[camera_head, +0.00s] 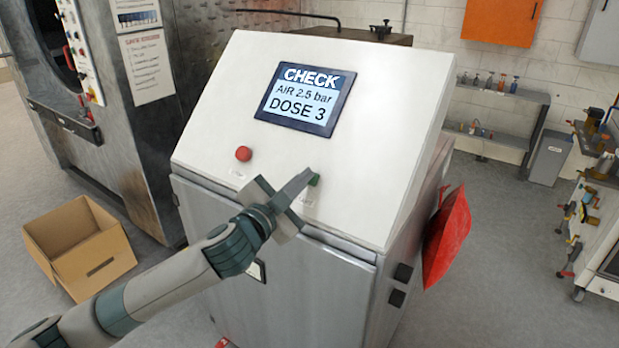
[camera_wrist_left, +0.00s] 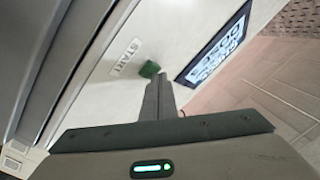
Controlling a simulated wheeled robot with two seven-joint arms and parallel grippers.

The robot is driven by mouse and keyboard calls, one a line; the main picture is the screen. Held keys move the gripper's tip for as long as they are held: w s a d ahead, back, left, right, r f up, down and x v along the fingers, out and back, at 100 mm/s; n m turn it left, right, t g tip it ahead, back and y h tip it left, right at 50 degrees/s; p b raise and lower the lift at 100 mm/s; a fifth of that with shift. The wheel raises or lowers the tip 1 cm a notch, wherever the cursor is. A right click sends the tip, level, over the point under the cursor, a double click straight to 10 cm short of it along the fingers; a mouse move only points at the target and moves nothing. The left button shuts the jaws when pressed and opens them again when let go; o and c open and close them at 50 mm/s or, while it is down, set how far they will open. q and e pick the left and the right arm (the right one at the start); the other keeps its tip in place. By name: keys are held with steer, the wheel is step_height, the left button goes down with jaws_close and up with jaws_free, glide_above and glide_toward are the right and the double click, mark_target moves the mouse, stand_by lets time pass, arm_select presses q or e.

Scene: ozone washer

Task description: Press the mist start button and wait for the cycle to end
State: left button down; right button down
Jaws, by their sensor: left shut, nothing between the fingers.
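A white console (camera_head: 370,130) with a sloped top stands in the middle of the head view. Its screen (camera_head: 305,98) reads CHECK, AIR 2.5 bar, DOSE 3. A red button (camera_head: 243,153) sits at the left of the sloped panel. A green button (camera_head: 314,180) sits to its right; in the left wrist view the green button (camera_wrist_left: 150,69) is beside a START label (camera_wrist_left: 126,58). My left gripper (camera_head: 306,174) is shut and empty, its fingertips at the green button. I cannot tell whether they touch it. My right gripper is out of view.
An open cardboard box (camera_head: 80,240) lies on the floor at the left, near a large metal machine. A red bag-like item (camera_head: 447,235) hangs on the console's right side. Shelves and a workbench stand at the right, with open floor between.

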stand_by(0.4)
arm_select(q)
steer(key=shift+s+a+r+p, duration=0.45)
steer(key=shift+r+p, duration=0.2)
steer(key=shift+p, duration=0.2)
steer(key=s+a+r+p, duration=0.1)
steer(key=p, duration=0.1)
steer(key=s+a+r+p, duration=0.1)
steer(key=s+r+p, duration=0.1)
steer(key=shift+r, duration=0.25)
stand_by(0.8)
